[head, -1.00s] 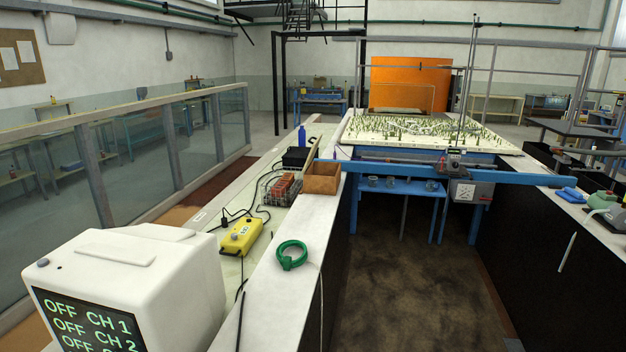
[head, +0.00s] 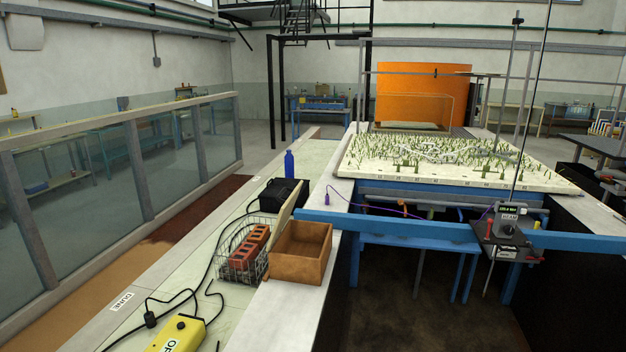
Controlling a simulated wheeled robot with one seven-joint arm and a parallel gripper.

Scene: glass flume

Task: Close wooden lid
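A brown wooden box (head: 300,254) stands on the pale ledge, left of the blue beam's near end. Its top is open and I see into its inside. Its wooden lid (head: 286,209) stands raised along the box's left side, seen nearly edge-on. The exact angle of the lid and its hinge are hard to make out. My gripper is not in view, and no part of my arm shows.
A wire basket with red bricks (head: 250,245) sits close left of the box. A black case (head: 283,195) and blue bottle (head: 289,166) stand behind. A yellow control box (head: 178,334) with cables lies in front. The blue beam (head: 400,226) runs right from the box.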

